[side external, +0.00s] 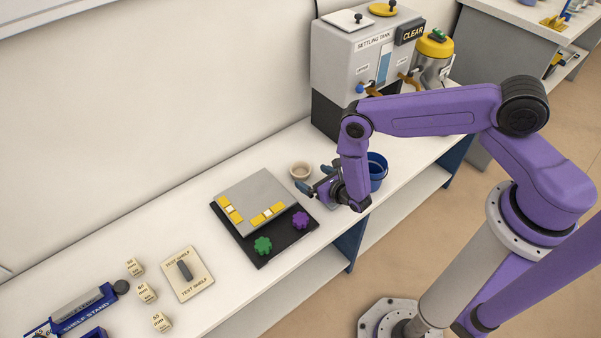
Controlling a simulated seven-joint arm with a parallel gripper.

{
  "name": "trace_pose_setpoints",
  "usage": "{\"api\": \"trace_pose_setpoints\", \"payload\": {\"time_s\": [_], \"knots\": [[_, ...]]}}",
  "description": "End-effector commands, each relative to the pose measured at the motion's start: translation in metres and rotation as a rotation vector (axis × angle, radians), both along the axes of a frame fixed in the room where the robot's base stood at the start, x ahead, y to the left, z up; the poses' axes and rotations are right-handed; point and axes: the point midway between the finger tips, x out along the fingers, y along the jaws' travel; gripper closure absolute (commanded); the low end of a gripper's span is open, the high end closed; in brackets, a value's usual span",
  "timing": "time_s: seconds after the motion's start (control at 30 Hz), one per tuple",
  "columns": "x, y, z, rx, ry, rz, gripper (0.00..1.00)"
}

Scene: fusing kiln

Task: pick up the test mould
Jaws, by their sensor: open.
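A small beige round cup (300,171) with an open top, which looks like the test mould, stands upright on the white bench. My gripper (314,178) is just right of it and a little nearer the camera in the side external view. Its two fingers are apart and point toward the cup, with nothing seen between them. The cup appears outside the fingers; whether a fingertip touches it I cannot tell.
A black board with a grey plate (262,196), yellow blocks and green and purple knobs lies left of my gripper. A blue bucket (377,170) stands close on the right, partly behind my arm. The settling tank (345,62) stands behind. A test shelf plate (187,274) lies front left.

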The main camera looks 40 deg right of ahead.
Motion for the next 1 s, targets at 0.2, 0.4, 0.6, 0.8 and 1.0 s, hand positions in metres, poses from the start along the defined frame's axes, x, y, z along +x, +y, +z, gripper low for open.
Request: {"api": "trace_pose_setpoints", "payload": {"time_s": [0.2, 0.4, 0.6, 0.8, 1.0], "knots": [[0.009, -0.001, -0.003, 0.0, 0.0, -0.002, 0.0], [0.029, -0.002, -0.008, 0.002, -0.002, -0.004, 0.0], [0.048, -0.002, -0.015, 0.0, -0.001, -0.002, 0.0], [0.056, -0.001, -0.018, 0.0, -0.001, -0.001, 0.0], [0.057, -0.001, -0.018, 0.0, 0.0, -0.001, 0.0]]}}
